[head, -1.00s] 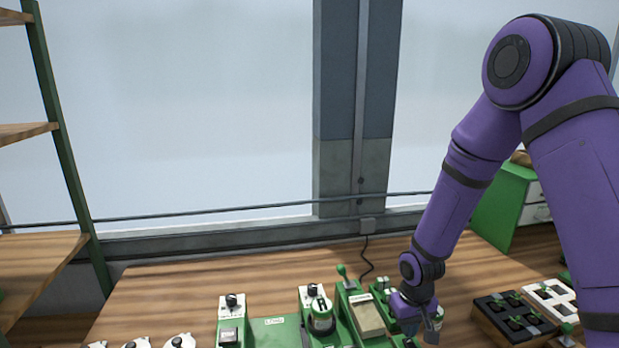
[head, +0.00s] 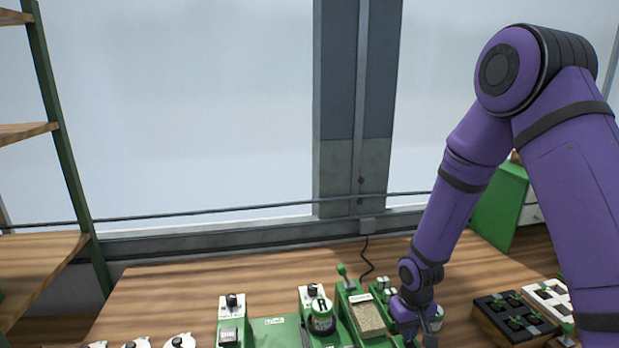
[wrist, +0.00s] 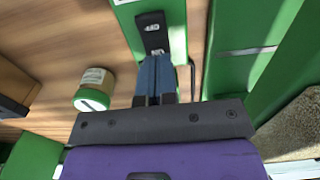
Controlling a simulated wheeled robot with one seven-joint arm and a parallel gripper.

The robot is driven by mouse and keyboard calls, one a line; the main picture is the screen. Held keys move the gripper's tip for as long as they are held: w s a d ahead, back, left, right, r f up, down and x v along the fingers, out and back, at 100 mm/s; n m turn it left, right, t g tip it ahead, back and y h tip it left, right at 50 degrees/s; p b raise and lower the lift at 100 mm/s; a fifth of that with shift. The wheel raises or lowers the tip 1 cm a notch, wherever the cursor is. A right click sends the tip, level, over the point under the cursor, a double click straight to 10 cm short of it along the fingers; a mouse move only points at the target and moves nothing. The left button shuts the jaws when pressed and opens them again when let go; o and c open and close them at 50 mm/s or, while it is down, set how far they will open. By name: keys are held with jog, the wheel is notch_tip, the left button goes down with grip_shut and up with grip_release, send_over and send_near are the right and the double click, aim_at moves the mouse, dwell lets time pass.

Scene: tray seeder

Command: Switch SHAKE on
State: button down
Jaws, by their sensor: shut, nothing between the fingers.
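A black rocker switch (wrist: 153,34) with white OFF and ON markings sits on a narrow green panel (wrist: 177,25) in the wrist view. The ON end is the nearer one, close to my fingertips. My gripper (wrist: 154,62) is shut and empty, its blue fingers over the near end of the switch. I cannot tell whether the fingertips touch it. No SHAKE lettering is readable. In the head view my gripper (head: 430,333) is low at the right part of the green machine (head: 275,333), and the switch is hidden there.
In the head view a bin of grain-like material (head: 368,318) and a green-knobbed lever (head: 343,271) stand left of my gripper. A black tray (head: 513,315) lies right.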

jog(key=shift+f, duration=0.2)
jog(key=shift+r, duration=0.1)
notch_tip(320, 180, up, 7)
dwell(1.0)
notch_tip(320, 180, up, 11)
jog(key=t, duration=0.1)
send_over(418, 347)
jog(key=s+d+r+m+t, duration=0.1)
jog(key=s+d+r, duration=0.1)
jog(key=s+r, duration=0.5)
jog(key=s+d+r+m+t, duration=0.1)
jog(key=s+d+r+t, duration=0.1)
jog(key=s+r, duration=0.5)
jog(key=s+r+t, duration=0.1)
jog(key=s+r, duration=0.6)
jog(key=s, duration=0.1)
jog(key=shift+d, duration=0.35)
